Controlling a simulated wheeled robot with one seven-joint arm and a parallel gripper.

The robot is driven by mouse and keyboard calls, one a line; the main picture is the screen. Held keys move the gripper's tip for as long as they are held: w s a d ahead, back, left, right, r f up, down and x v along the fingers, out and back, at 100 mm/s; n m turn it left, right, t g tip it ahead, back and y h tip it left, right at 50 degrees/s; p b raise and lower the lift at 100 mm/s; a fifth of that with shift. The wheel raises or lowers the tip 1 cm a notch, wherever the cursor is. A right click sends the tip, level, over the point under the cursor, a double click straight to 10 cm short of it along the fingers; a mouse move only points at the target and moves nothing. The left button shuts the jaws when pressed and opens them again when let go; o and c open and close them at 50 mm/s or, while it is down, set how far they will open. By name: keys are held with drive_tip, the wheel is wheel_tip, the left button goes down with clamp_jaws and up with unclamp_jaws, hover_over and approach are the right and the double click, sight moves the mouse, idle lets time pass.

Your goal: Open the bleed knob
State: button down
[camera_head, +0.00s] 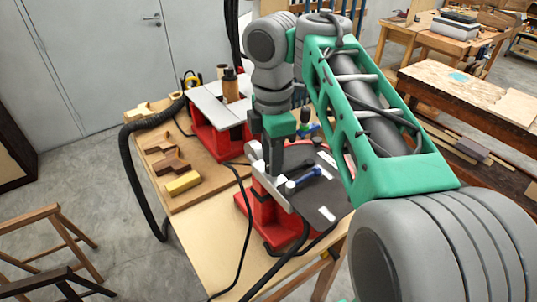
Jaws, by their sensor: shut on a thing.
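My gripper (272,172) points down over a red-sided unit with a dark top (322,206) on the workbench. Its dark fingers are shut at the near left part of the unit, beside a pale metal fitting (256,160). The bleed knob is not clearly visible; the fingers hide what is between them. A blue handle (305,175) with a pale round end (290,187) lies just right of the fingertips. Small green, blue and red parts (308,128) show behind the gripper.
A second red unit with a grey top (212,108) carries a brown bottle (231,86). Wooden blocks (170,163) and a yellow block (183,183) lie on the bench's left. A black hose (134,180) hangs over the left edge. Dark cables (240,215) cross the bench front.

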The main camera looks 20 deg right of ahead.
drive_tip(key=shift+n, duration=0.5)
drive_tip(key=c, duration=1.1)
unclamp_jaws()
drive_tip(key=shift+o, duration=0.2)
